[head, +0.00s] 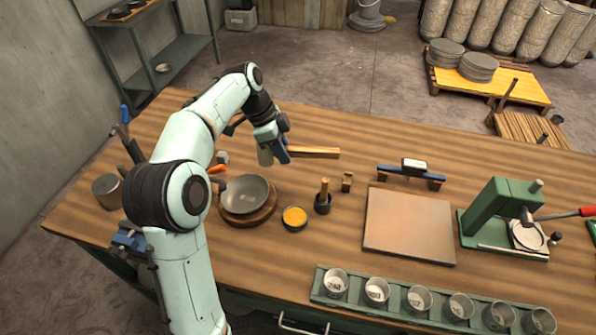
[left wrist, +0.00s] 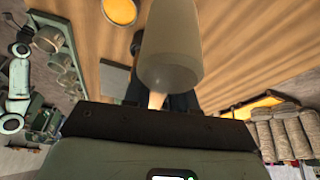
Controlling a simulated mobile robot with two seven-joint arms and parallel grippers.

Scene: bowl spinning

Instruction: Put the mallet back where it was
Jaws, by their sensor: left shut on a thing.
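My left gripper (head: 280,152) is shut on the mallet at the back left of the workbench. The mallet's pale, rounded head (head: 265,156) hangs just left of the blue fingers in the head view. In the left wrist view the mallet head (left wrist: 170,50) is large and close, with a pale piece of handle at its lower end. A light wooden bar (head: 316,152) extends right from beside the fingers; I cannot tell whether it is the mallet's handle or lies on the bench. The gap under the mallet is unclear. My right gripper is not in view.
A metal bowl (head: 245,193) sits on a round wooden base near my left arm. An orange-filled cup (head: 294,217), a dark pot with a wooden-handled tool (head: 323,200) and a square board (head: 410,226) stand rightward. A green press (head: 505,215) is far right; a cup rack (head: 395,308) lies in front.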

